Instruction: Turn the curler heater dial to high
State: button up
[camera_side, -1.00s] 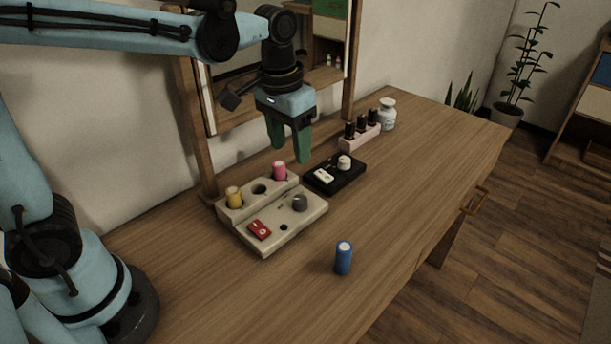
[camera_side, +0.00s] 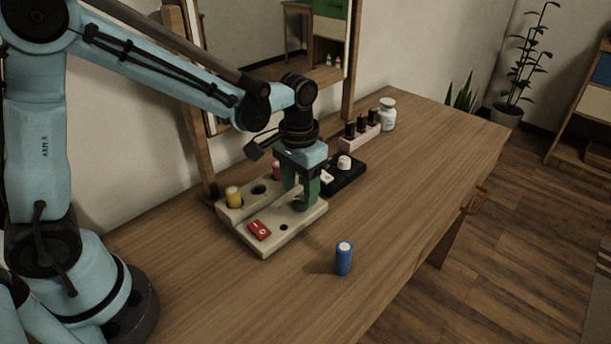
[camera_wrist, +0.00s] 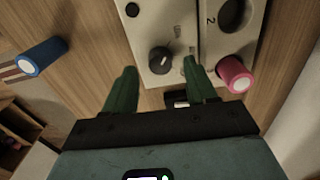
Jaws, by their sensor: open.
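The curler heater (camera_side: 262,242) is a cream stepped block on the wooden table. Its dark round dial (camera_wrist: 160,60), with a light pointer line, shows in the wrist view just beyond and between my fingertips. My gripper (camera_side: 301,200) points down over the dial, its green fingers open, one on each side in the side view; they hide most of the dial there. In the wrist view my gripper (camera_wrist: 159,66) shows the fingers apart with nothing held. Whether a finger touches the dial I cannot tell. A red switch (camera_side: 259,229) sits on the heater's front left.
A yellow roller (camera_side: 234,196) and a pink roller (camera_wrist: 234,74) stand in the heater; one hole is empty. A blue roller (camera_side: 344,258) stands on the table in front. A black tray (camera_side: 346,183), pink bottle rack (camera_side: 358,137) and white jar (camera_side: 387,115) are behind right. Front right is clear.

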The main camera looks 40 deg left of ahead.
aim_at(300, 202)
jog(key=shift+f, duration=1.25)
jog(key=c, duration=1.1)
jog(key=shift+o, duration=0.2)
